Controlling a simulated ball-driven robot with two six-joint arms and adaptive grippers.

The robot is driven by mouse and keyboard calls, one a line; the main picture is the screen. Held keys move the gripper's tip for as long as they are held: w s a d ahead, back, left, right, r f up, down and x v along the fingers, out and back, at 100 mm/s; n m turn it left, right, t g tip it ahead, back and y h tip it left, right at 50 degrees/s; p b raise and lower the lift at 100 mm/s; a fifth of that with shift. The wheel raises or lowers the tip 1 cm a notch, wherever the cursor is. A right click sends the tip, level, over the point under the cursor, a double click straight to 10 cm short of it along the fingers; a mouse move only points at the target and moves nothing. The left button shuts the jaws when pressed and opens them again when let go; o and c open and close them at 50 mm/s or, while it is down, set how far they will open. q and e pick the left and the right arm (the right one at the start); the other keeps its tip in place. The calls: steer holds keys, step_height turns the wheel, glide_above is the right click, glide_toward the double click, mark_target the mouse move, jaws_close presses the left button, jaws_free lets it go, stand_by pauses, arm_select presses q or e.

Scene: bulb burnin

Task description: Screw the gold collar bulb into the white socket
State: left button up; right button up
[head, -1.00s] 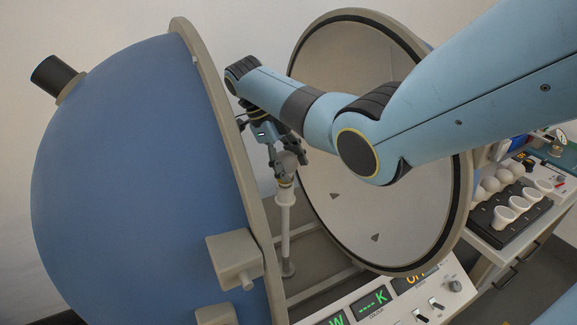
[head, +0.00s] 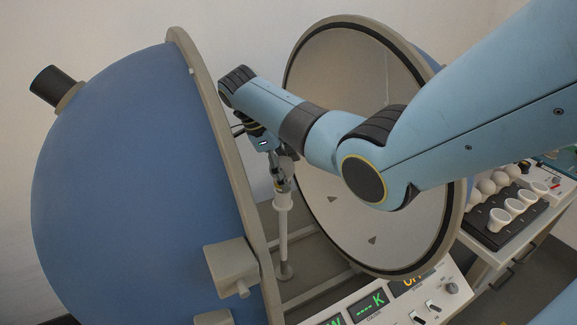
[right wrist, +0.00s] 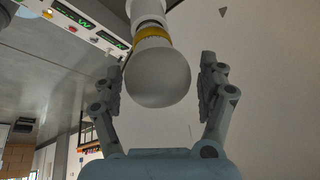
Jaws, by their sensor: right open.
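The bulb (right wrist: 158,78) is round and white with a gold collar (right wrist: 150,32). In the right wrist view its collar end meets the white socket (right wrist: 147,9). In the head view the white socket (head: 284,202) tops a thin upright post between the two sphere halves. My right gripper (right wrist: 160,62) is open, with one finger on each side of the bulb and visible gaps to it. In the head view the right gripper (head: 281,178) points down just above the socket and mostly hides the bulb. My left gripper is out of view.
The blue dome (head: 140,180) stands close on the left, its rim near my gripper. The open pale hemisphere (head: 400,225) is behind and right. A control panel (head: 390,304) is in front. A black tray (head: 493,236) with white cups and several bulbs is at right.

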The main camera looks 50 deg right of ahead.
steer(key=n+t, duration=0.1)
steer(key=n, duration=0.3)
steer(key=shift+w+f+t+h, duration=0.1)
steer(key=shift+w+t+h, duration=0.1)
steer(key=shift+t+h, duration=0.15)
steer(key=n, duration=0.1)
steer(key=n+t, duration=0.1)
steer(key=n, duration=0.2)
steer(key=shift+w+t, duration=0.25)
steer(key=shift+t, duration=0.1)
steer(key=n, duration=0.2)
steer(key=n+t, duration=0.1)
steer(key=n, duration=0.1)
steer(key=n+t+y, duration=0.1)
steer(key=n, duration=0.1)
steer(key=shift+w+n, duration=0.3)
steer(key=shift+w, duration=0.1)
steer(key=n, duration=0.1)
steer(key=n+t+y, duration=0.1)
steer(key=n, duration=0.1)
steer(key=shift+w+a+n, duration=0.1)
steer(key=shift+w+n, duration=0.2)
steer(key=shift+s, duration=0.15)
steer(key=c, duration=0.9)
steer(key=shift+c, duration=1.3)
